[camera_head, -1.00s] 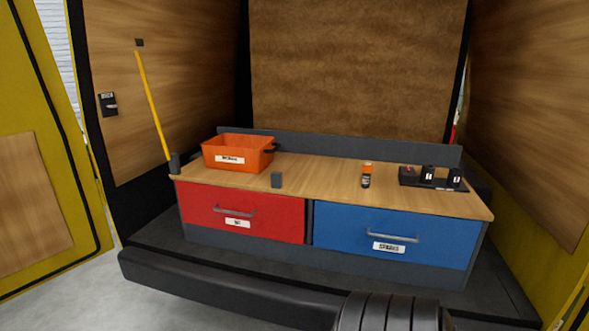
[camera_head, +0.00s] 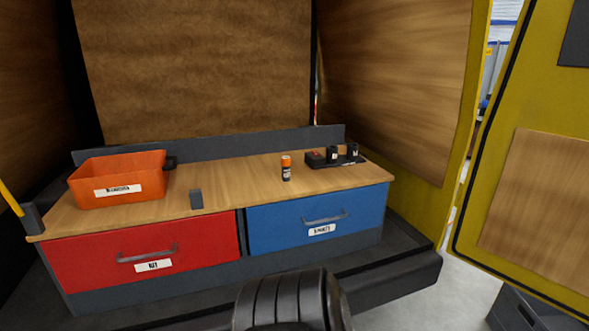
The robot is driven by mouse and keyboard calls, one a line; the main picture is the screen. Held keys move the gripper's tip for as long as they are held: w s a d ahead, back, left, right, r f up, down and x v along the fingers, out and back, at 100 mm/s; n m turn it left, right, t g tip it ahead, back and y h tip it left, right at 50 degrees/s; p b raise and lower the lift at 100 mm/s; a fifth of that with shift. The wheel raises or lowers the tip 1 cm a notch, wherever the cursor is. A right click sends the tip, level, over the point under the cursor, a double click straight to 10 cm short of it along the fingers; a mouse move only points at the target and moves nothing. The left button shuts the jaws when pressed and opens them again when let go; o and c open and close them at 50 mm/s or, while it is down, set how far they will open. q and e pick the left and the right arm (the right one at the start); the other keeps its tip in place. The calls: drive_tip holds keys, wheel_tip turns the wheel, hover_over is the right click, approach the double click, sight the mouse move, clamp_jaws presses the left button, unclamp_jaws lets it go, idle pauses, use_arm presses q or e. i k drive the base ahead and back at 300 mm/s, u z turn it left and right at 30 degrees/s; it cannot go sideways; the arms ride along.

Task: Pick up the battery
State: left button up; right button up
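On the wooden counter, a dark charger-like tray (camera_head: 352,163) at the right end holds a block with a red top (camera_head: 315,158) and two black upright blocks, one in the middle (camera_head: 333,154) and one at the right (camera_head: 352,151). A small black cylinder with an orange top (camera_head: 286,168) stands upright left of the tray. A small dark grey block (camera_head: 196,199) is at the counter's front edge. I cannot tell for sure which of these is the battery; labels are too small to read. Neither of my grippers is in view.
An orange bin (camera_head: 118,180) stands at the counter's left end. A red drawer (camera_head: 140,251) and a blue drawer (camera_head: 316,219) below are shut. A yellow door panel (camera_head: 510,200) stands at the right.

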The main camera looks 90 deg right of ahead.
sight(285, 161)
drive_tip(key=z, duration=0.75)
drive_tip(key=i, duration=0.75)
drive_tip(key=z, duration=0.9)
